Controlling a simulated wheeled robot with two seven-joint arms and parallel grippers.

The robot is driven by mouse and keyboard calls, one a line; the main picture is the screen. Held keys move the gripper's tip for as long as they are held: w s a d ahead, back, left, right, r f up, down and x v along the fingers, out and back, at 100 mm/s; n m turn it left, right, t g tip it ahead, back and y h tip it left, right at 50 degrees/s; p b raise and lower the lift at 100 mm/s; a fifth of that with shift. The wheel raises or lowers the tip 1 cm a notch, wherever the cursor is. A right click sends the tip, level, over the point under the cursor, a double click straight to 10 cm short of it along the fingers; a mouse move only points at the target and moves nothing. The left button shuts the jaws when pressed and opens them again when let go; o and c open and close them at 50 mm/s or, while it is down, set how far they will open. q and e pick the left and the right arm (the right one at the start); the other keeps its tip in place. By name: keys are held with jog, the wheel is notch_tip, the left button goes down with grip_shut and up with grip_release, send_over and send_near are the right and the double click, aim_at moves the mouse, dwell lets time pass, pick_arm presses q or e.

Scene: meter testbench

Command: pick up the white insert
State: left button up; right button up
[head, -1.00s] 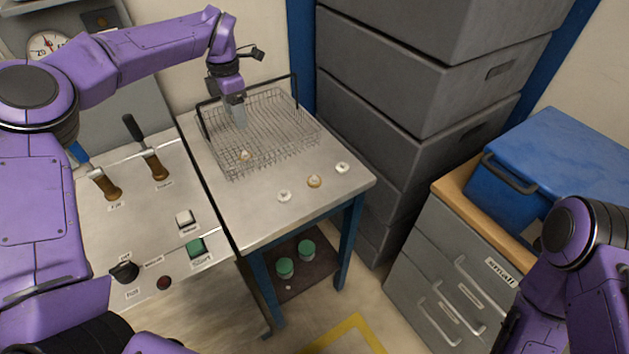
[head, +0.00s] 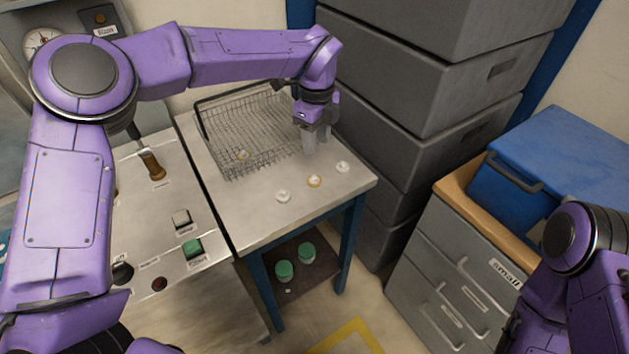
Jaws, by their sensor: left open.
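Several small round pieces lie near the right part of the small metal table (head: 237,215). One white insert (head: 283,196) is nearest the front. Another white insert (head: 343,167) is at the right. Between them is a piece with an orange-gold rim (head: 314,181). My left gripper (head: 315,144) points down, open and empty, above the table beyond these pieces and beside the basket's right end. Only part of my right arm shows at the right edge; its gripper is out of view.
A wire basket (head: 215,135) on the table holds a small gold-coloured piece (head: 242,155). Grey stacked crates (head: 425,75) stand close behind the table's right side. A control panel (head: 165,245) with levers and buttons is at left. Green-topped containers (head: 284,270) are on the shelf below.

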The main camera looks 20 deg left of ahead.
aim_at(315, 176)
pick_arm(q)
jog(key=f+p, duration=0.1)
jog(key=f, duration=0.2)
jog(key=f+p, duration=0.1)
jog(key=f, duration=0.2)
jog(key=f+p, duration=0.2)
jog(key=f, duration=0.2)
jog(key=shift+s+a, duration=0.15)
jog(key=shift+s, duration=0.15)
jog(key=shift+f, duration=0.3)
jog(key=c, duration=0.7)
